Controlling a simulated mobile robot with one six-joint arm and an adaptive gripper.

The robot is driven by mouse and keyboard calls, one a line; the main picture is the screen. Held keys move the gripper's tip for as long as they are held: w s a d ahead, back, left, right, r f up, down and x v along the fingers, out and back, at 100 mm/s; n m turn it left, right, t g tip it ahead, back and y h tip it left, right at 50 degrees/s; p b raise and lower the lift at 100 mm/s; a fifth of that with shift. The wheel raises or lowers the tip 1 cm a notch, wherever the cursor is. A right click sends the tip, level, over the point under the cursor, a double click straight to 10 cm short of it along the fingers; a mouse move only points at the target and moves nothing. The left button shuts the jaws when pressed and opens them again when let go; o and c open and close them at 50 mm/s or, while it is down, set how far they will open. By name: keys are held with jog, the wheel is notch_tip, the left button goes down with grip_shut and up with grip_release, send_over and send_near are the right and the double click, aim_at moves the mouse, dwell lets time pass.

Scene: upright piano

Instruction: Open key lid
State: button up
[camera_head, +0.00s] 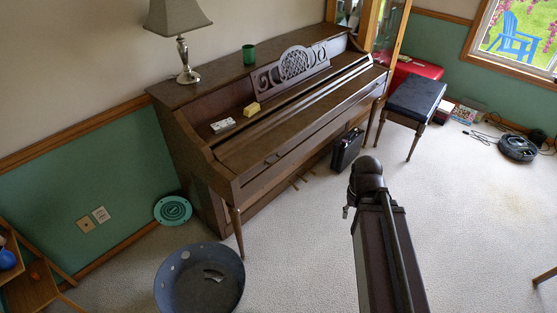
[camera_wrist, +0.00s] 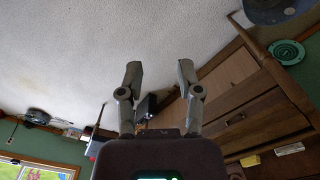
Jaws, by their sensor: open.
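The upright piano (camera_head: 190,140) is dark brown and stands against the wall in the head view. Its key lid (camera_head: 285,130) is shut, a long flat brown panel covering the keys, with a small dark handle (camera_head: 273,158) near its front edge. The wrist view is turned over and shows the piano front at the right, with the handle (camera_wrist: 236,118) there too. My gripper (camera_wrist: 160,72) is open, its two fingers wide apart with nothing between them. It is apart from the lid. In the head view my arm stands in front of the piano, over the carpet; the fingers are not clear there.
A lamp (camera_head: 186,60) and a green cup (camera_head: 249,54) stand on the piano top. A yellow block (camera_head: 251,109) and a white item (camera_head: 222,125) lie above the lid. A grey tub (camera_head: 180,285) and a black bench (camera_head: 415,97) flank the piano. Carpet is open at right.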

jog(key=w+a+f+m+t+y+b, duration=0.2)
jog(key=w+a+f+t+y+b, duration=0.1)
jog(key=w+b, duration=0.7)
jog(key=w+a+f+m+t+y+b, duration=0.3)
jog(key=w+a+f+y+b, duration=0.2)
jog(key=w+a+f+b, duration=0.3)
jog(key=w+a+f+m+t+y+b, duration=0.2)
jog(key=w+a+f+t+y+b, duration=0.1)
jog(key=w+b, duration=1)
notch_tip(320, 180, down, 3)
jog(key=w+a+y, duration=0.1)
jog(key=w+a, duration=0.1)
jog(key=shift+w+a+m+t+b, duration=0.15)
jog(key=shift+w+m+t+b, duration=0.15)
jog(key=shift+w, duration=0.05)
jog(key=shift+w+a, duration=0.1)
jog(key=b+x, duration=0.3)
jog(key=x, duration=1)
jog(key=shift+a, duration=0.25)
